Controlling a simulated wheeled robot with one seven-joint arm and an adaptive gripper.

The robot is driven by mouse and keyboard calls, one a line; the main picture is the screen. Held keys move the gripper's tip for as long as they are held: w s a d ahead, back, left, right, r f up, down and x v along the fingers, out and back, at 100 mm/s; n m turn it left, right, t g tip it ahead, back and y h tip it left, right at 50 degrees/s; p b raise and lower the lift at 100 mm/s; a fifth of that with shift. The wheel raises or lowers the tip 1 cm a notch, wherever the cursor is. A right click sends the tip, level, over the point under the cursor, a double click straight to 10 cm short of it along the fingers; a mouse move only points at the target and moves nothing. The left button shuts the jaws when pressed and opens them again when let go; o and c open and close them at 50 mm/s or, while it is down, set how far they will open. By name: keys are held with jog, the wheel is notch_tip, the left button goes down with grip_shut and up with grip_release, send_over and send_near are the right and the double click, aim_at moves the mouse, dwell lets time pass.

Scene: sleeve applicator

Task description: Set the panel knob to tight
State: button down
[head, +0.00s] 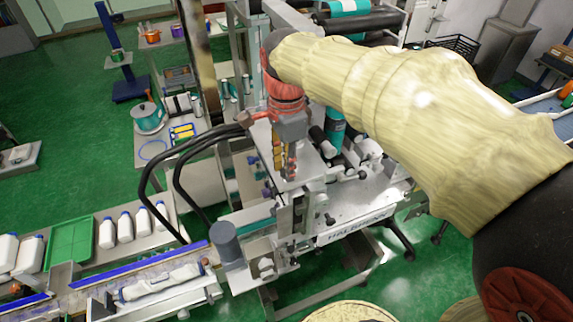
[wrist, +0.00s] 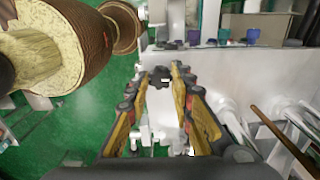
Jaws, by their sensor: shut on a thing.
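My gripper (head: 287,170) points down at the grey-white machine in the middle of the head view. In the wrist view its yellow and black fingers (wrist: 163,78) are shut on a small dark lobed knob (wrist: 160,74). The knob sits between the fingertips against a pale panel (wrist: 164,105). In the head view the knob cannot be made out at the fingertips. No marking for tight or any other setting can be read, so I cannot tell the knob's setting.
Black hoses (head: 178,180) loop left of my gripper. A grey cylinder (head: 226,243) stands on the machine's front. White bottles (head: 125,227) and a green tray (head: 69,243) are at the lower left. A brown rod (wrist: 283,140) crosses the wrist view's right side.

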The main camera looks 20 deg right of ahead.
dwell(0.3)
jog(key=c, duration=1.6)
grip_release()
jog(key=shift+c, duration=0.2)
jog(key=shift+o, duration=0.5)
notch_tip(320, 180, up, 12)
